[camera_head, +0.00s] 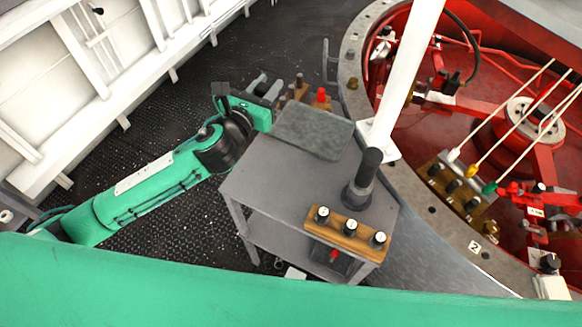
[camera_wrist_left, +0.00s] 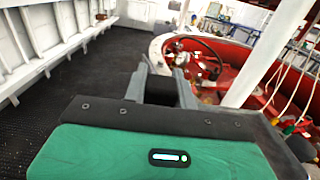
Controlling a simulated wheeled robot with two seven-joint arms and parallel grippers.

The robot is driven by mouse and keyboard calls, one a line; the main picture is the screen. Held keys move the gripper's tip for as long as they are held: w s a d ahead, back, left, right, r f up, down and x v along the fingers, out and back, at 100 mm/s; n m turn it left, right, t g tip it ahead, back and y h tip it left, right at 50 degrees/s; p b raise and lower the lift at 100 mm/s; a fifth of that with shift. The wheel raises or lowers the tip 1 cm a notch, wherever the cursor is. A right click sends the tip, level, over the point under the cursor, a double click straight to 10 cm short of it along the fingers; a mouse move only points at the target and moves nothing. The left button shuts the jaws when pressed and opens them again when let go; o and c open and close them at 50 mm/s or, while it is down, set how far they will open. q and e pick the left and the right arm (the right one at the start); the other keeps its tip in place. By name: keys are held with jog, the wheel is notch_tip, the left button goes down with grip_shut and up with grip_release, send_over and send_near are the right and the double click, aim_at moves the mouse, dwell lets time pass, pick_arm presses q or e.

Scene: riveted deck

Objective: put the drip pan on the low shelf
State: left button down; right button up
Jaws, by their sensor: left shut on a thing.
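My left gripper (camera_head: 264,86) is at the far left corner of the grey cart (camera_head: 270,185), with its fingers pointing away. In the left wrist view my left gripper (camera_wrist_left: 162,82) is shut on a dark thing (camera_wrist_left: 160,92). The gripper body hides much of it, and I cannot tell whether it is the drip pan. A flat grey rectangular thing (camera_head: 314,132), perhaps the drip pan, shows at the far part of the cart top, right beside the gripper. The low shelf (camera_head: 290,238) shows in part beneath the cart top. My right gripper is not in view.
A dark cylinder (camera_head: 366,180) and a wooden block with knobs (camera_head: 348,232) stand on the cart top. Another block with a red knob (camera_head: 296,92) is beyond the grey thing. A white post (camera_head: 407,75) and red ring pit (camera_head: 480,110) lie right. Dark floor (camera_head: 160,165) is open left.

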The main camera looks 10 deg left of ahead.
pick_arm(q)
jog(key=shift+f+b, duration=1.75)
jog(key=shift+f, duration=8.2)
jog(key=shift+f, duration=0.15)
jog(key=c, duration=1.1)
grip_release()
